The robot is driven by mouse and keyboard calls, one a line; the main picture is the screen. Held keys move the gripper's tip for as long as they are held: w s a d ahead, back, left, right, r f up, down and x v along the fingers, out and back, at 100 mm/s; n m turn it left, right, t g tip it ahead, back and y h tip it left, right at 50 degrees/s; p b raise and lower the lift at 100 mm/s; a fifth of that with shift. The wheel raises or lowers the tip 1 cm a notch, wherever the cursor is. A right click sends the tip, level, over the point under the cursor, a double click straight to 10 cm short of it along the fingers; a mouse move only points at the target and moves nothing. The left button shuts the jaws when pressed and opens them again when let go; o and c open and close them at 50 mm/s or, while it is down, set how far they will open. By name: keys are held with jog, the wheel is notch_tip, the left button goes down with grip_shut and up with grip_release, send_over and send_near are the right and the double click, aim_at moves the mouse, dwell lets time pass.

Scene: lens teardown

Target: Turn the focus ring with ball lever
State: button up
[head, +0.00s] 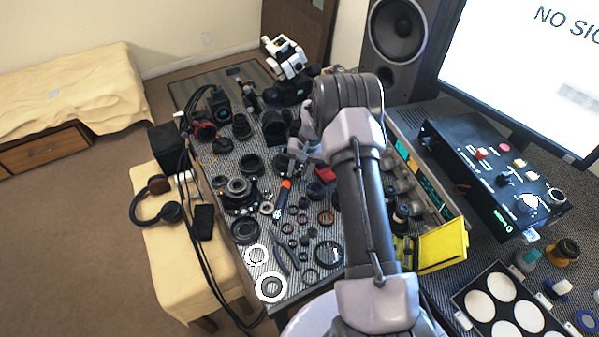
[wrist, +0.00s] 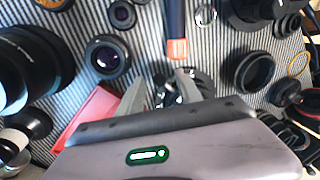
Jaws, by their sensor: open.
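My gripper (head: 300,160) is low over the striped mat in the head view, with its jaws apart. In the wrist view my gripper (wrist: 170,95) shows two pale grey fingers, one on each side of a dark round part (wrist: 191,78). This part is probably the focus ring; its lower side is hidden by my gripper body. Small dark and shiny pieces show between the fingers, but I cannot tell whether one is the ball lever. I cannot tell whether either finger touches the part.
A blue-handled tool with an orange end (wrist: 177,48) lies just beyond the fingers. A red block (head: 325,175) is beside my gripper. A small lens (wrist: 108,57), a black ring (wrist: 254,71) and several lens parts crowd the striped mat. A yellow box (head: 440,246) stands right of my arm.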

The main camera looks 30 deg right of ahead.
grip_shut()
dwell(1.4)
